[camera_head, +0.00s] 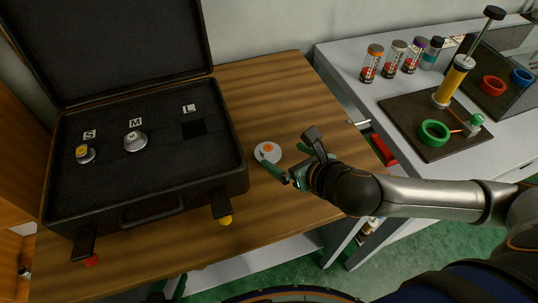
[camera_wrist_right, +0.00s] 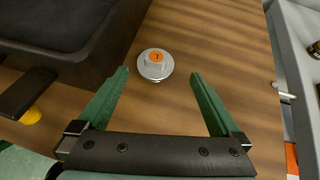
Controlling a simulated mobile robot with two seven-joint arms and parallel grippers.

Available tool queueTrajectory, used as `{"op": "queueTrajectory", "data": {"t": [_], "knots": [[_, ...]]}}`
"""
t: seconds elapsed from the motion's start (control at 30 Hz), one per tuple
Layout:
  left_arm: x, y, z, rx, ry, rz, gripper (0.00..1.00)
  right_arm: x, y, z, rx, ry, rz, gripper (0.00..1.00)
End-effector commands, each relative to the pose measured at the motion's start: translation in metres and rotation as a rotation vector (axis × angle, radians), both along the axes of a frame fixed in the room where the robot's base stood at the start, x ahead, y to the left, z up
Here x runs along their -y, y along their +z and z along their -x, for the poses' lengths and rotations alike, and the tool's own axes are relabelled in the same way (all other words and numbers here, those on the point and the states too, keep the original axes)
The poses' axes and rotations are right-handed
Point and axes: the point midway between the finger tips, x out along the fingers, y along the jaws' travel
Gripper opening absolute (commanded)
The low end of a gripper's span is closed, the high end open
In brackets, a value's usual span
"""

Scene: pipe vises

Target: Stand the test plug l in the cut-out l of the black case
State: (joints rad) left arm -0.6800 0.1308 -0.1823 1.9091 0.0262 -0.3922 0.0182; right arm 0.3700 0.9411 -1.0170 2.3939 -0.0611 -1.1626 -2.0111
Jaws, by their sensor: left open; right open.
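The test plug l (camera_head: 268,152) is a pale round disc with an orange top mark, lying on the wooden table just right of the case. It also shows in the right wrist view (camera_wrist_right: 155,65). My right gripper (camera_head: 282,156) is open, its green fingers pointing toward the plug. In the wrist view the plug appears between and slightly beyond the fingertips, not gripped. The black case (camera_head: 150,190) lies open at the left. The cut-out l (camera_head: 193,128) is a dark empty recess below the L label. My left gripper is not in view.
Plugs stand at the S (camera_head: 85,154) and M (camera_head: 135,141) places of the case. The case lid (camera_head: 110,45) stands up at the back. A grey bench (camera_head: 350,65) at the right holds several jars, a green ring (camera_head: 434,132) and a yellow-handled tool. The table behind the plug is clear.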

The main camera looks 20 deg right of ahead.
Motion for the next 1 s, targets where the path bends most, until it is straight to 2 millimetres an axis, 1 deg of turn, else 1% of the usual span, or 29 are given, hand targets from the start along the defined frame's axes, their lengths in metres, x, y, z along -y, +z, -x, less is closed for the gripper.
{"op": "queueTrajectory", "data": {"t": [0.03, 0.1, 0.2, 0.37, 0.57, 0.7, 0.8, 1.0], "knots": [[0.000, 0.000, 0.000, 0.000, 0.000, 0.000, 0.50, -0.003, -0.004, -0.008, 0.002, 0.000, -0.002, 1.00], [0.001, 0.000, 0.000, 0.000, -0.001, 0.001, 0.50, -0.004, -0.010, -0.016, 0.002, -0.001, -0.001, 1.00], [0.001, 0.000, 0.000, 0.001, -0.001, 0.001, 0.50, -0.006, -0.015, -0.024, 0.002, 0.001, -0.002, 1.00], [0.001, 0.000, -0.001, 0.002, -0.001, 0.002, 0.50, -0.009, -0.019, -0.031, 0.002, 0.001, -0.002, 1.00], [0.001, -0.001, -0.001, 0.003, -0.001, 0.002, 0.50, -0.020, -0.034, -0.052, 0.002, 0.001, -0.003, 1.00], [0.001, -0.002, -0.001, 0.003, -0.002, 0.003, 0.50, -0.022, -0.043, -0.064, 0.003, 0.000, -0.002, 1.00], [0.002, -0.002, -0.001, 0.003, -0.002, 0.003, 0.50, -0.023, -0.045, -0.068, 0.003, 0.002, -0.002, 1.00], [0.002, -0.002, -0.001, 0.003, -0.002, 0.003, 0.50, -0.023, -0.045, -0.068, 0.003, 0.003, -0.002, 1.00]]}}
